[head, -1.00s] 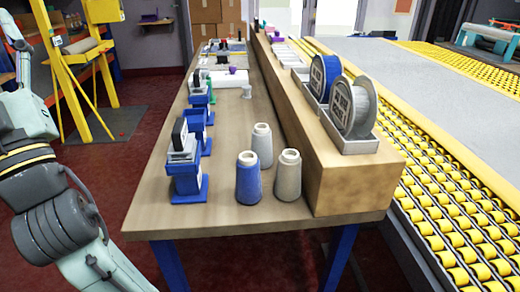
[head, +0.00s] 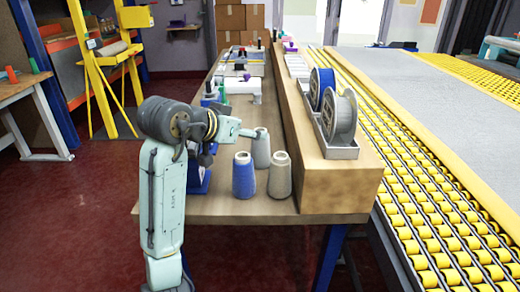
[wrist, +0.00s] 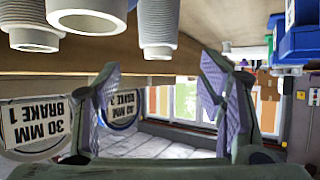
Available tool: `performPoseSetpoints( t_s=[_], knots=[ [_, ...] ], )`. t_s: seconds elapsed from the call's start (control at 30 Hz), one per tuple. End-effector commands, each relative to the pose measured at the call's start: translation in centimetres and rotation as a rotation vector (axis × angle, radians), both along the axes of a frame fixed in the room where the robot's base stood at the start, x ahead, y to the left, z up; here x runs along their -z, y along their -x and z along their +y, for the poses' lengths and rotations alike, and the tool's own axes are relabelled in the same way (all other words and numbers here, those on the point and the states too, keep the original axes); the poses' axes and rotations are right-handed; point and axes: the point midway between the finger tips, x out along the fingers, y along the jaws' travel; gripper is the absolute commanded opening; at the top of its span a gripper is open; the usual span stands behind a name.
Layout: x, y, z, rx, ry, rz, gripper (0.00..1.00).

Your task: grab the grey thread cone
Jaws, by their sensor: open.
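The grey thread cone (head: 261,149) stands upright on the table, behind and between the blue cone (head: 243,178) and the beige cone (head: 280,177). My gripper (head: 250,133) is just left of the grey cone's top in the head view, with its fingers small and partly lost against the arm. In the wrist view the scene is upside down. The two fingers (wrist: 160,95) are spread apart with nothing between them. The grey cone (wrist: 158,28) hangs from the top between the finger directions, outside the jaws. The blue cone's pale top (wrist: 88,20) is beside it.
Two spools (head: 340,117) sit in a tray on the raised wooden ledge (head: 340,190) to the right of the cones. Blue holders (head: 198,180) stand left of the cones, partly behind my arm. A roller conveyor (head: 440,220) runs along the right.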

Motion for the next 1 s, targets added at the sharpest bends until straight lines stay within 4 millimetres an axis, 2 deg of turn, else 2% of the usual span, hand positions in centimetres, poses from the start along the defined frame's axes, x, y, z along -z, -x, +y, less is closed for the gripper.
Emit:
performPoseSetpoints(
  t_s=[0.17, 0.43, 0.73, 1.0],
  knots=[
    [0.5, -0.9, -0.7, 0.000, 0.000, 0.000, 0.63],
    [2.3, -3.7, -2.7, 0.000, 0.001, 0.000, 0.63],
    [2.7, -4.2, -3.0, -0.002, 0.001, -0.003, 0.63],
    [2.7, -4.1, -3.0, -0.002, 0.001, -0.003, 0.46]
  ],
)
